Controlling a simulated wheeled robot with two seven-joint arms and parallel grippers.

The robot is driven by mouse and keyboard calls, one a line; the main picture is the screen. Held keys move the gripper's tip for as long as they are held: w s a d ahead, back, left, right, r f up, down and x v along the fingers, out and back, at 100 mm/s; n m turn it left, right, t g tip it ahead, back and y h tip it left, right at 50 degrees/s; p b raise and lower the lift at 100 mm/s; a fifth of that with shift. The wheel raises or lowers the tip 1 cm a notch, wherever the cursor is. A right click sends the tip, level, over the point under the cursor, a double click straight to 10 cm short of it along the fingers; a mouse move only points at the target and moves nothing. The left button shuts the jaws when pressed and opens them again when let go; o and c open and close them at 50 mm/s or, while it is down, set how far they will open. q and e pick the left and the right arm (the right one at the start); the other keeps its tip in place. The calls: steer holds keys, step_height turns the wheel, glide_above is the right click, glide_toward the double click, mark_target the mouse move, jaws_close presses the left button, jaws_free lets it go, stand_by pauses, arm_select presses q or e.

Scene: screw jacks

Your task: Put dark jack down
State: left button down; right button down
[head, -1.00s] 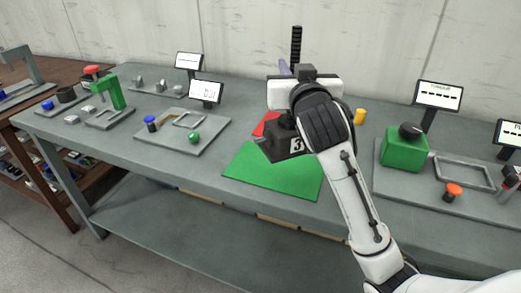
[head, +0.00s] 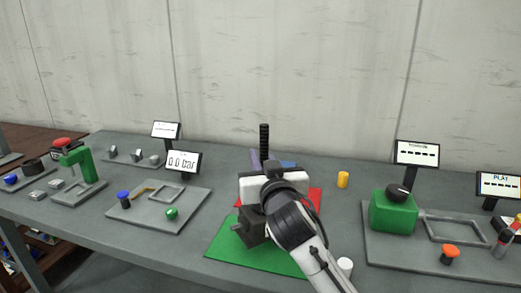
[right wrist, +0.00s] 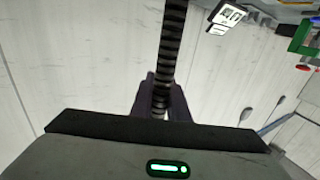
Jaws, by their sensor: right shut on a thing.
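The dark jack (head: 250,233) has a blocky dark base and a tall black threaded screw (head: 264,142) pointing up. Its base is over the green mat (head: 222,248); I cannot tell whether it touches it. My right gripper (right wrist: 160,98) is shut on the jack, with its fingers on both sides of the ribbed screw in the right wrist view. In the head view the white gripper body and wrist hide much of the jack. My left gripper is not in view.
A red mat (head: 314,198) lies behind the green one. A panel with a green box (head: 393,213) is at the right. A gauge plate (head: 192,216) is at the left.

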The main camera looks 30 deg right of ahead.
steer(key=shift+f, duration=1.3)
steer(key=c, duration=2)
jaws_free()
steer(key=shift+f, duration=0.65)
steer(key=shift+c, duration=0.2)
steer(key=o, duration=0.3)
steer(key=shift+s+a+r, duration=0.1)
steer(key=shift+s+r, duration=0.05)
